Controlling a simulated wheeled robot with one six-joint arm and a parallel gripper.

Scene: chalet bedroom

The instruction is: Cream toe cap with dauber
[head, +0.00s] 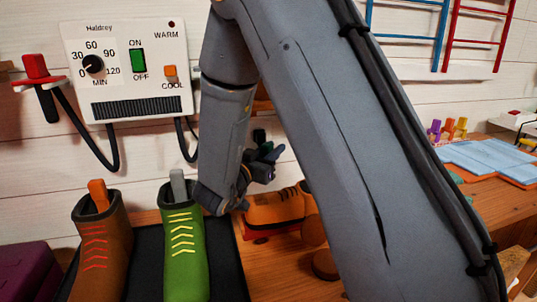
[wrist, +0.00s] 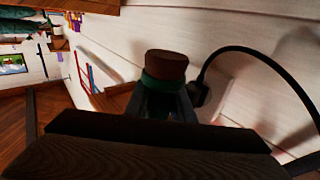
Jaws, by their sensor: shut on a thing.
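In the head view the dauber is small and dark. Brown round pieces, one upper (head: 313,230) and one lower (head: 325,265), stand beside the shoe; I cannot tell if either holds cream.
A brown boot (head: 103,250) and a green boot (head: 183,250) stand on a black mat at left. A wall dryer panel (head: 130,70) with hanging cables is behind them. Blue pads (head: 490,160) lie on the bench at right. My arm covers the middle.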

